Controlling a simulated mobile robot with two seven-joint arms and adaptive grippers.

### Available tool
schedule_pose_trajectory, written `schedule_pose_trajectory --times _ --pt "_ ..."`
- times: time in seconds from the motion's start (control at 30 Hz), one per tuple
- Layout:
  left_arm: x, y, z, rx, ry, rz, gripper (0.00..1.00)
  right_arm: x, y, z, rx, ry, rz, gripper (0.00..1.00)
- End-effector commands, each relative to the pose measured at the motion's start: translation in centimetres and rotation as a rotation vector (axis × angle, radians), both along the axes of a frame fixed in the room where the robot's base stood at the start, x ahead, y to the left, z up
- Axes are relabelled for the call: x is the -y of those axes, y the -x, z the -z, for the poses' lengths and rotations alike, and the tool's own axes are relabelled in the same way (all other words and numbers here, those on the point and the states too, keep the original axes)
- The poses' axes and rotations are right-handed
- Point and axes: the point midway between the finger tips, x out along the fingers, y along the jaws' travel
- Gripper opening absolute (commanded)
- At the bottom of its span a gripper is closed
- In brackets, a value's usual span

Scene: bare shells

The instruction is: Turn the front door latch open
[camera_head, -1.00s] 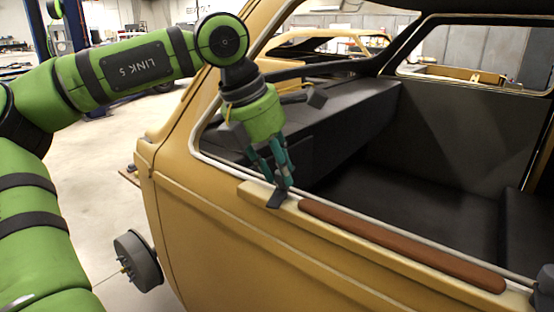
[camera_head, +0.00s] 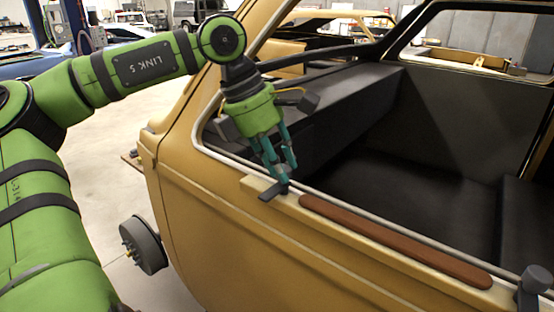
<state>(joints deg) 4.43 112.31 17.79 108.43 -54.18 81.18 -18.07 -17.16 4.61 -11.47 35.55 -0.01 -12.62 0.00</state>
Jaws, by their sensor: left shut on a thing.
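The front door latch (camera_head: 270,193) is a small dark lever on the top ledge of the yellow car door (camera_head: 230,215), near its front end. My left gripper (camera_head: 284,180) reaches down over the door sill from above. Its teal fingers are closed on the inner end of the latch, and the latch's free end points to the lower left. The fingers partly hide the latch where they meet it.
A brown armrest strip (camera_head: 390,240) runs along the door top to the right of the latch. The window opening behind is empty, with a dark dashboard (camera_head: 340,110) inside. A wheel hub (camera_head: 146,246) sticks out at the lower left.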

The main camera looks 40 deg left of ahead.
Motion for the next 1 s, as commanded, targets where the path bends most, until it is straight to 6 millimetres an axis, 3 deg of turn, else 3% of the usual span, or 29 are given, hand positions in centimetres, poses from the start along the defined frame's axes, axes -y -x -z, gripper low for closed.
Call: schedule_pose_trajectory --times 0.2,0.23,0.27,0.3,0.67,0.77,1.0 --pt "0.1 -0.1 -0.2 0.011 0.005 0.002 0.0 0.0 0.0 0.0 0.0 0.0 0.001 0.4" --pt "0.1 -0.1 -0.2 0.01 0.005 0.002 0.33 0.0 0.0 0.0 0.0 0.0 0.001 0.4" --pt "0.1 -0.1 -0.2 0.01 0.005 0.002 0.45 0.0 0.0 0.0 0.0 0.0 0.001 0.4" --pt "0.1 -0.1 -0.2 0.009 0.005 0.001 0.5 0.0 0.0 0.0 0.0 0.0 0.001 0.4" --pt "0.0 0.0 -0.3 0.003 0.001 0.0 0.5 0.0 0.0 0.0 0.0 0.0 0.0 0.4" --pt "-0.3 0.3 -1.3 0.005 0.001 -0.002 0.5 0.0 0.0 0.0 0.0 0.0 0.0 0.4" --pt "-1.5 1.6 -5.9 0.008 0.0 -0.003 0.5 0.0 0.1 0.0 0.0 0.0 0.0 0.4"
